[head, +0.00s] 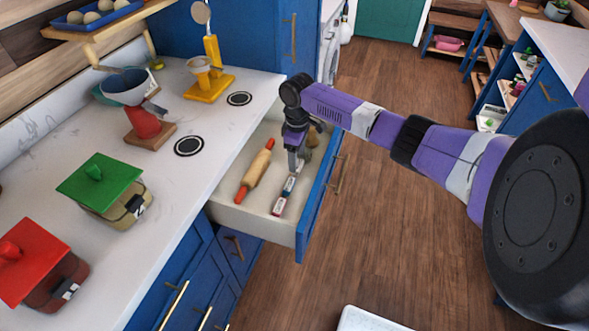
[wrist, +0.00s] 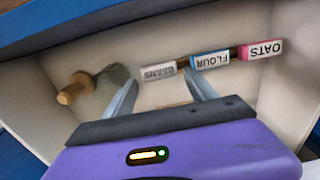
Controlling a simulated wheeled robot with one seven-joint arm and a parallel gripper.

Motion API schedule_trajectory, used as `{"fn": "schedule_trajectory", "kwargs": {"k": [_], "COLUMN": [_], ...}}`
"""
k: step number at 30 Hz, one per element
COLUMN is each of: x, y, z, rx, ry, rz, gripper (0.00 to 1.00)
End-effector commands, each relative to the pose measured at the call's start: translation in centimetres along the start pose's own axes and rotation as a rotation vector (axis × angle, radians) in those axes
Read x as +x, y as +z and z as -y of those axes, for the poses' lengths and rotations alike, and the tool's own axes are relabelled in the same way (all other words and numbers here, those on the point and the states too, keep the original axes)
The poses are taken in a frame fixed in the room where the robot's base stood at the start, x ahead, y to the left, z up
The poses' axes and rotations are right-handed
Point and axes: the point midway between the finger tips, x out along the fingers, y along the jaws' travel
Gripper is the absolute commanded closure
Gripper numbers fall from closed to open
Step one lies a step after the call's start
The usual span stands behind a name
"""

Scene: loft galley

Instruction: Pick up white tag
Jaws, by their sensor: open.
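The white tag (wrist: 158,72), lettered BEANS upside down, lies in the open drawer (head: 268,228). In the wrist view it sits just beyond and between my fingertips. My gripper (wrist: 160,82) is open and empty, with one finger on each side of the tag's near edge. The head view shows my gripper (head: 297,166) reaching down into the drawer and hiding most or all of the white tag. A blue tag (wrist: 209,60) marked FLOUR and a pink tag (wrist: 260,49) marked OATS lie in line with it to the right.
A rolling pin (head: 256,170) lies along the drawer's counter side. A wooden-handled tool (wrist: 74,89) lies left of the tags in the wrist view. The drawer walls are close around my gripper. The counter (head: 190,205) holds red and green-lidded canisters (head: 100,185).

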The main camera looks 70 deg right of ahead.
Motion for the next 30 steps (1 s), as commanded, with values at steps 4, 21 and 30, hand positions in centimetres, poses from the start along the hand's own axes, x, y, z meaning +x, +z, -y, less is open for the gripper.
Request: {"fn": "schedule_trajectory", "kwargs": {"k": [4,21,30], "x": [2.2,4.1,4.0], "y": [-0.1,-0.1,-0.1], "z": [0.0,0.0,0.0], "rx": [0.001,0.000,0.000], "ry": [0.000,0.000,0.000], "rz": [0.003,0.000,0.000], "gripper": [0.35,0.62,0.85]}}
